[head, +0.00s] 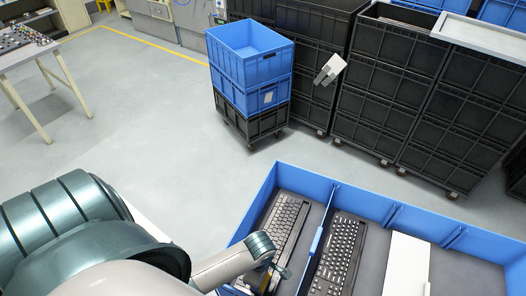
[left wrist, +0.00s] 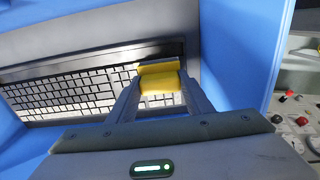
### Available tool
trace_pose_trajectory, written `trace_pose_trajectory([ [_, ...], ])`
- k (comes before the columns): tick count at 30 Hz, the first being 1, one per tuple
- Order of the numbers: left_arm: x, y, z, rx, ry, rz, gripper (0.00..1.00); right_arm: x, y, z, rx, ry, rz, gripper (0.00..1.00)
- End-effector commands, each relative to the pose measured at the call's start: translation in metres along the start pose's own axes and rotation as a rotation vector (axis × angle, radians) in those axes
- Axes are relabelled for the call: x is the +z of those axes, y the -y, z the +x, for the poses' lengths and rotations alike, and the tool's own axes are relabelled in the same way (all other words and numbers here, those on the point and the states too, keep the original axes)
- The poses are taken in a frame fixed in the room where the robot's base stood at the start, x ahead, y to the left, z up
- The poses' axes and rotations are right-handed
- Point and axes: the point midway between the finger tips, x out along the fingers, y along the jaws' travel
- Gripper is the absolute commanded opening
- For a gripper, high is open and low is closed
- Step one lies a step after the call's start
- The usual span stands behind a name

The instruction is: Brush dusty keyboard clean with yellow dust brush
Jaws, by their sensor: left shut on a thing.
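The keyboard with pale, greyish keys (head: 285,222) lies in the left compartment of a blue bin (head: 478,246). In the left wrist view this keyboard (left wrist: 80,92) spans the left half, below a dark rim. My left gripper (head: 272,278) is over the near end of that compartment and covers part of it. In the left wrist view my left gripper (left wrist: 158,98) is shut on the yellow dust brush (left wrist: 158,82). The brush is over the right part of the keyboard; whether it touches the keys cannot be told. My right gripper is not in view.
A blue divider (head: 318,238) separates a second, darker keyboard (head: 338,258) from the first. A white box (head: 406,265) stands further right in the bin. Stacked blue crates (head: 250,68) and black crates (head: 375,90) stand behind. The grey floor (head: 165,110) is clear.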

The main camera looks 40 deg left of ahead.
Motion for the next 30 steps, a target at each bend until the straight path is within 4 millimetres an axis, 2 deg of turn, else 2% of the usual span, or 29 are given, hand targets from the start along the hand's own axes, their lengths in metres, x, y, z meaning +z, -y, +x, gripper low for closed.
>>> trace_pose_trajectory([
  [1, 0.0, 0.009, 0.003, -0.01, -0.001, 0.001, 0.19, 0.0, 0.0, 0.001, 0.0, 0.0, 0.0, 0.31],
  [9, -0.001, 0.025, 0.003, -0.01, -0.002, 0.0, 0.19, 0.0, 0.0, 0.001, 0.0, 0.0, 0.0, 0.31],
  [22, -0.002, 0.026, 0.003, -0.009, -0.003, 0.0, 0.19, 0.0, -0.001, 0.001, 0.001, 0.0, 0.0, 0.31],
  [30, -0.017, 0.025, 0.003, -0.009, -0.004, -0.002, 0.19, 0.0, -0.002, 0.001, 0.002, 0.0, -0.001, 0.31],
])
